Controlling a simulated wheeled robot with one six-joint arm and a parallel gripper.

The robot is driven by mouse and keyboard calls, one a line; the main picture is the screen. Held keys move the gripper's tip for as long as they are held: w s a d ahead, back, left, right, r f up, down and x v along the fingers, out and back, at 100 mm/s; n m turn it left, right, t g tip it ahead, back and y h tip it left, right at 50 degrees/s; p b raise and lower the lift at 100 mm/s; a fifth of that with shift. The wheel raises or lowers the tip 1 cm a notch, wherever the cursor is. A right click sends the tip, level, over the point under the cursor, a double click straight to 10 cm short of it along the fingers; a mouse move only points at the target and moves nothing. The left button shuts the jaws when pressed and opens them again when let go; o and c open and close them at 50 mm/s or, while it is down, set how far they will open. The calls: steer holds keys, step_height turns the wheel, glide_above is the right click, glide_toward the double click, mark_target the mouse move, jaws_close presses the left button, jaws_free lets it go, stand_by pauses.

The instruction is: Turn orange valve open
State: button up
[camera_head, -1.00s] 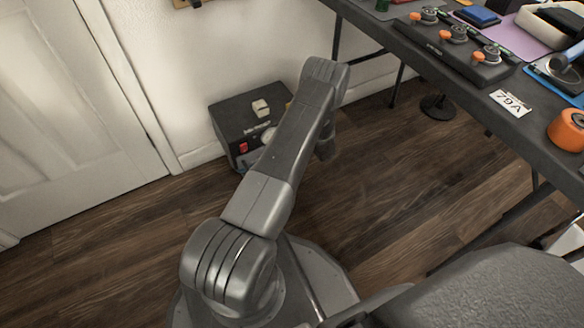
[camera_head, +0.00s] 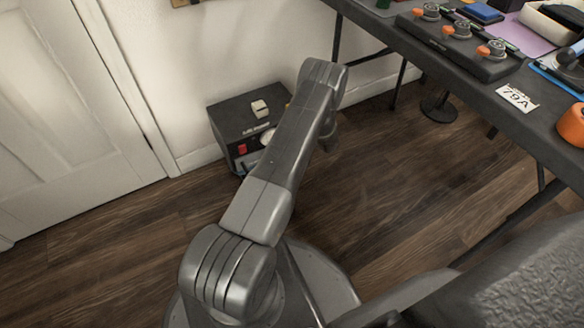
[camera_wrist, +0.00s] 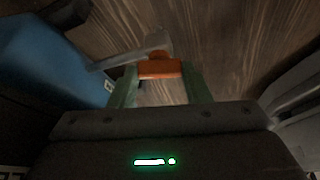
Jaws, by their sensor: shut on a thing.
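The orange valve handle (camera_wrist: 160,69) shows in the wrist view as a short orange block on a grey stem or pipe. The pipe (camera_wrist: 145,50) runs left toward a large blue body (camera_wrist: 50,60). My gripper (camera_wrist: 162,82) has its two green fingers on either side of the orange handle and is shut on it. The contact faces are hard to see in the dim picture. In the head view my own arm covers the middle, and neither the gripper nor this handle shows there.
A dark box (camera_head: 236,112) with a red switch stands by the wall behind my arm. A dark table (camera_head: 440,85) at right holds a panel with orange knobs (camera_head: 460,36), a white card (camera_head: 517,98) and an orange roll (camera_head: 573,124). Wooden floor lies open between.

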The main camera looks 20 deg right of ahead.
steer(key=shift+a, duration=0.1)
steer(key=o, duration=1)
steer(key=shift+r, duration=0.1)
steer(key=shift+d+r, duration=0.2)
steer(key=shift+r, duration=0.1)
steer(key=shift+s+d+r+p, duration=0.35)
steer(key=shift+d+p, duration=0.15)
steer(key=shift+d, duration=1.6)
steer(key=shift+s+d+r+p, duration=0.3)
steer(key=shift+s+d+p, duration=0.15)
steer(key=shift+d, duration=1.7)
steer(key=shift+s+d+r+p, duration=0.35)
steer(key=shift+d+p, duration=0.2)
steer(key=shift+d, duration=1.55)
steer(key=shift+c, duration=0.5)
